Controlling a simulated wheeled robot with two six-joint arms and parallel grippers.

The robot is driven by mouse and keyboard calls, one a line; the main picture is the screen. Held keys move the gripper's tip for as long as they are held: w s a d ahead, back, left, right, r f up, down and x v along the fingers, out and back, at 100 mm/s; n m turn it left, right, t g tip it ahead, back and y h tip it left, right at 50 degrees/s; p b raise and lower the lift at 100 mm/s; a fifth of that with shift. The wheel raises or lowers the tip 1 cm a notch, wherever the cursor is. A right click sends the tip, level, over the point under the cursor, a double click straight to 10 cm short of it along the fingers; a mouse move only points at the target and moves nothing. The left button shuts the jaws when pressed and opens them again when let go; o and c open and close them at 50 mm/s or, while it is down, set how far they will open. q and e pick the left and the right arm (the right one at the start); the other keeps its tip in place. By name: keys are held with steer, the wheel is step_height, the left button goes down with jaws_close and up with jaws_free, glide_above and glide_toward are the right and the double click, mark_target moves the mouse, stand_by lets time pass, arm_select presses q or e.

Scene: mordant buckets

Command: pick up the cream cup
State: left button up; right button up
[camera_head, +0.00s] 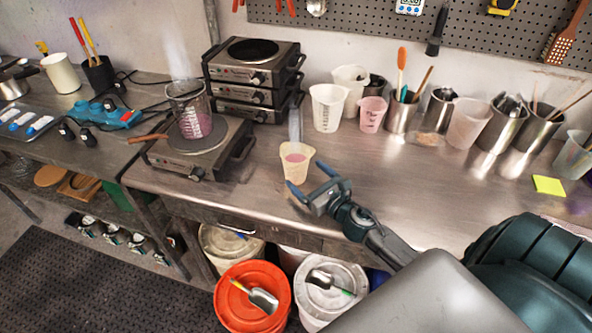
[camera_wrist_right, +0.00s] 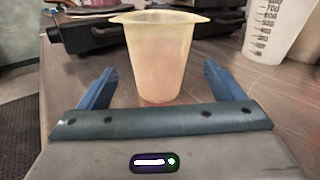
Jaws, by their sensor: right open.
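The cream cup (camera_head: 296,161) stands upright on the metal bench in the head view, with pinkish liquid showing inside it. In the right wrist view the cream cup (camera_wrist_right: 161,58) stands just ahead, centred between the fingers. My right gripper (camera_head: 311,179) is open, its two blue fingers pointing at the cup from the front right. In the right wrist view the right gripper (camera_wrist_right: 160,90) has its fingers spread wide to either side of the cup's lower part, with gaps on both sides. My left gripper is not in view.
A hotplate (camera_head: 198,150) with a steaming beaker (camera_head: 188,108) stands left of the cup. Stacked hotplates (camera_head: 252,80) are behind. White cups (camera_head: 327,107), a pink cup (camera_head: 372,114) and metal pots line the back right.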

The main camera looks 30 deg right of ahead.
mark_target(289, 159)
steer(key=shift+w+a+r, duration=0.1)
steer(key=shift+w+r, duration=0.05)
steer(key=shift+w, duration=0.55)
steer(key=w+p, duration=0.3)
steer(key=w, duration=0.1)
steer(key=shift+w+a, duration=0.15)
steer(key=shift+w, duration=0.4)
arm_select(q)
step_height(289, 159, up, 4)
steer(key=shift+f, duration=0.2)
arm_select(e)
steer(key=shift+s, duration=0.1)
steer(key=shift+c, duration=0.5)
steer(key=c, duration=1.1)
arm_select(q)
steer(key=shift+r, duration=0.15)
arm_select(e)
steer(key=shift+r, duration=0.1)
